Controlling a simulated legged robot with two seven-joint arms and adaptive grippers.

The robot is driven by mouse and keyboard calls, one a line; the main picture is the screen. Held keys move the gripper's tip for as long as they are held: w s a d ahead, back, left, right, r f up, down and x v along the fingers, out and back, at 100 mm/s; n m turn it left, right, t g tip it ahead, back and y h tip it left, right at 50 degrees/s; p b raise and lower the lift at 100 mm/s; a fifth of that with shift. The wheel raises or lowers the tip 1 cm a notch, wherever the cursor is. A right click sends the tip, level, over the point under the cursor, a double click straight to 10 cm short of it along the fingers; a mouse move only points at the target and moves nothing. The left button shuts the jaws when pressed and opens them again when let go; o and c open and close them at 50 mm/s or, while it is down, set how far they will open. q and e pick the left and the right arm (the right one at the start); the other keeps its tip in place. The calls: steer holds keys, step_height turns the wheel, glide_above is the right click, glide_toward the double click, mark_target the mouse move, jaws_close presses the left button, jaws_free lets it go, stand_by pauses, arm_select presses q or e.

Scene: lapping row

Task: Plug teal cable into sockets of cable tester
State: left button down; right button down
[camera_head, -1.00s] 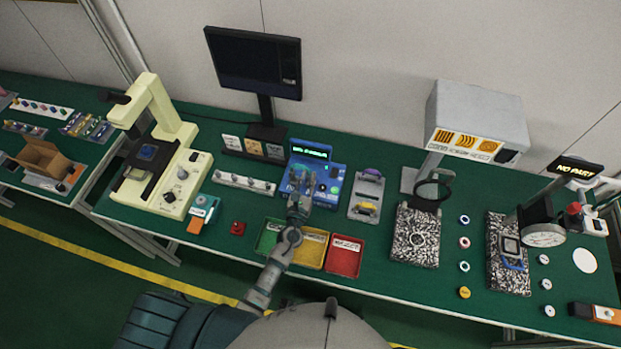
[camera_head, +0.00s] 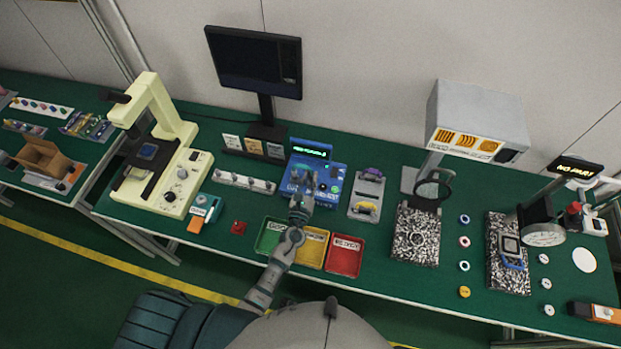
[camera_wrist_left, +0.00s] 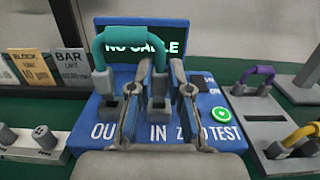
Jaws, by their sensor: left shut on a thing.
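The teal cable (camera_wrist_left: 120,38) is a short arch with a grey plug at each end. My left gripper (camera_wrist_left: 158,80) is shut on it, with its fingers on either side of the right plug. The blue cable tester (camera_head: 325,180) stands below, and its face also shows in the left wrist view (camera_wrist_left: 226,132). The left plug is over the OUT side and the right plug over the IN side. I cannot tell whether either plug is seated. The tester's display (camera_wrist_left: 182,46) reads NO CABLE. In the head view my left gripper (camera_head: 303,178) is over the tester. My right gripper is not in view.
A rack with purple and yellow cables (camera_head: 351,206) stands right of the tester. A row of grey posts (camera_head: 244,181) is on its left. Green, yellow and red trays (camera_head: 345,271) lie in front. A monitor (camera_head: 254,62) stands behind.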

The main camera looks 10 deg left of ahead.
arm_select(q)
steer(key=shift+d, duration=0.45)
steer(key=shift+a, duration=0.7)
steer(key=shift+d, duration=0.1)
steer(key=shift+f, duration=0.1)
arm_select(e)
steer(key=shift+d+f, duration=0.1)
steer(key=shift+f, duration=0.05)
arm_select(q)
steer(key=shift+f+b, duration=0.65)
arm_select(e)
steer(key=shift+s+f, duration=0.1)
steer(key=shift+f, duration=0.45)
arm_select(q)
steer(key=shift+r, duration=0.15)
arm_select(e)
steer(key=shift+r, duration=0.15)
